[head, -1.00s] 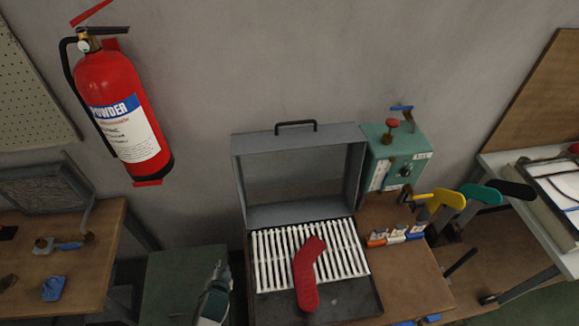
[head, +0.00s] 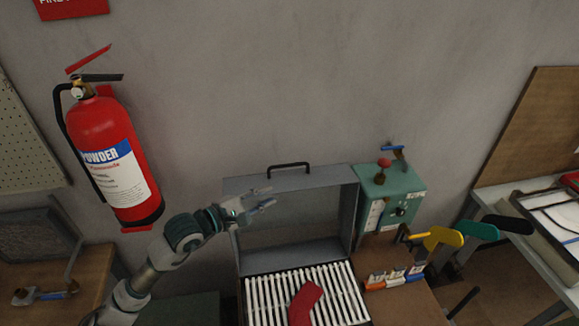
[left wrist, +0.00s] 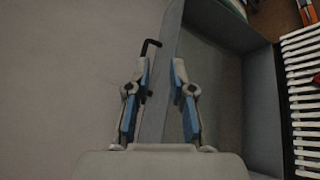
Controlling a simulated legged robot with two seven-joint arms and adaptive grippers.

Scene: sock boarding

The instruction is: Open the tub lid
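A dark green box top (head: 195,308), which may be the tub lid, shows partly at the bottom edge of the head view, left of the grey case; it looks flat, and most of it is out of view. The grey case's hinged lid (head: 348,205) stands upright with a black handle (head: 288,166) on its top edge. My left gripper (head: 266,200) is open and empty, in front of the upper left of that lid. In the left wrist view its two fingers (left wrist: 161,68) are apart, with the lid's edge behind them. I cannot tell whether they touch it. My right gripper is not in view.
A red sock (head: 304,304) lies on the white slats (head: 272,300) in the case. A green control box (head: 395,195) and coloured paddles (head: 442,238) stand to the right. A red fire extinguisher (head: 108,150) hangs on the wall at left.

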